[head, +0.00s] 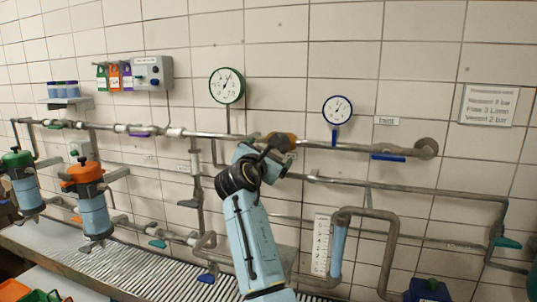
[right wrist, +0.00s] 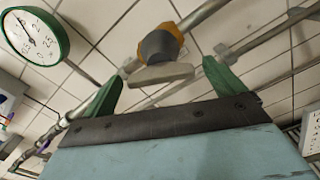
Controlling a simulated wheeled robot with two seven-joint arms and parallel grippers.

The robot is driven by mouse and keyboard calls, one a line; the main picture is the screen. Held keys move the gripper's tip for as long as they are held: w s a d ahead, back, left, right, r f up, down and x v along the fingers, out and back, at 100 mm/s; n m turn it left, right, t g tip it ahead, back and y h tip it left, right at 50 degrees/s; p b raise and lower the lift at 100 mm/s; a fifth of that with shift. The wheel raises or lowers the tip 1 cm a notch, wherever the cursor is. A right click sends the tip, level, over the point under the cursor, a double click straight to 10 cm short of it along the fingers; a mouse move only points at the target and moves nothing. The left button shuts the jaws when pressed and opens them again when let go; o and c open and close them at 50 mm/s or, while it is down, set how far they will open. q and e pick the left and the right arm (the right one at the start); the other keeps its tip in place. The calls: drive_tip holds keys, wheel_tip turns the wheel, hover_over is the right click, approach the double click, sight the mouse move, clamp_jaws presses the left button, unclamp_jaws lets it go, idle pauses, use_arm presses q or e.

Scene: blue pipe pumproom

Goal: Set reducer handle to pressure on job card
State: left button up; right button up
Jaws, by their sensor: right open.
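The pressure reducer shows an orange-yellow collar (head: 288,138) on the upper wall pipe, partly hidden behind my right gripper (head: 268,150). In the right wrist view, its grey bar handle (right wrist: 160,77) lies between the two green fingertips of my right gripper (right wrist: 161,84). The fingers stand open with a gap on both sides of the bar; whether either touches it I cannot tell. A green-rimmed gauge (head: 227,85) hangs left of the reducer, a blue-rimmed gauge (head: 337,110) right of it. The job card (head: 488,105) is on the wall at right; its small text seems to mention bar values. My left gripper is not in view.
Pipes with blue-handled valves (head: 388,157) run along the tiled wall. A grey control box (head: 153,73) and colored tags hang at upper left. Filter housings with orange (head: 83,172) and green tops stand at left. A ribbed bench (head: 135,268) lies below.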

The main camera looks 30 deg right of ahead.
drive_tip(key=shift+c, duration=0.3)
drive_tip(key=c, duration=0.9)
drive_tip(key=shift+m+p, duration=1.55)
drive_tip(key=shift+m, duration=0.15)
drive_tip(key=o, duration=1)
drive_tip(key=shift+c, duration=0.2)
